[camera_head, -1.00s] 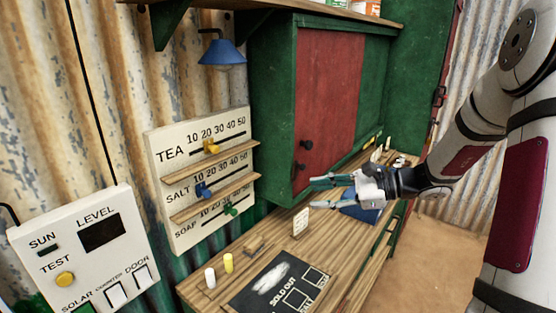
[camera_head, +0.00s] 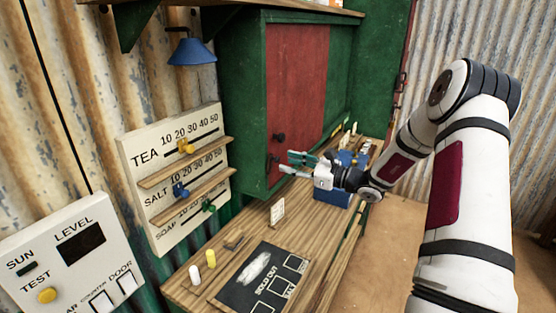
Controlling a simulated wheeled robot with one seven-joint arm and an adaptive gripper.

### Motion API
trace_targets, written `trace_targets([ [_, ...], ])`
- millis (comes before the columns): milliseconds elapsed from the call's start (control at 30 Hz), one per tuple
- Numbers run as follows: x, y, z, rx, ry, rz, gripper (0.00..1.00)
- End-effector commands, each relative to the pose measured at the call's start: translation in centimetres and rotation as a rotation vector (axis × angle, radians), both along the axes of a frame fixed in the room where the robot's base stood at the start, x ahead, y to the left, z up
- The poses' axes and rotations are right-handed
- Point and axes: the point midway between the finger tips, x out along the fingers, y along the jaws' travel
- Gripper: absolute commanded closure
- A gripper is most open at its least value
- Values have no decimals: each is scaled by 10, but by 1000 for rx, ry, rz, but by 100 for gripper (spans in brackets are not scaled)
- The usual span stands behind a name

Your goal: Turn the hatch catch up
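The red hatch panel (camera_head: 297,85) is set in the front of a green cabinet and looks shut. Two small dark fittings sit near its lower left edge: an upper knob (camera_head: 278,137) and a lower piece (camera_head: 273,158). I cannot tell for certain which is the catch, or which way it points. My gripper (camera_head: 287,164) is in front of the hatch's lower edge, its teal-tipped fingers pointing left. The fingers are apart with nothing visible between them. Their tips are near the lower fitting in the picture; contact cannot be told.
The wooden counter (camera_head: 222,262) below holds a sold-out board (camera_head: 262,278), a small white card (camera_head: 277,212), white and yellow pegs, and a blue box (camera_head: 333,196) under my gripper. A price board (camera_head: 176,178) with sliders stands left. A blue lamp (camera_head: 192,48) hangs above it.

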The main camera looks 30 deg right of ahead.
Motion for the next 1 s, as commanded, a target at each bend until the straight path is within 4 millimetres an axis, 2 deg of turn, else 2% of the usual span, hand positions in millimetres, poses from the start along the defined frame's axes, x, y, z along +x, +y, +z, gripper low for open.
trace_targets([
  [100, 17, 12, 0, 0, 0, 2, 62],
  [300, 37, 25, 0, 0, -1, 1, 62],
  [700, 43, 28, 0, 0, 0, 0, 62],
  [733, 43, 28, 0, 0, 0, 0, 67],
  [867, 43, 28, 0, 0, 0, 0, 96],
  [900, 43, 28, 0, -1, -1, 0, 100],
  [1000, 43, 28, 0, -1, 0, -1, 100],
])
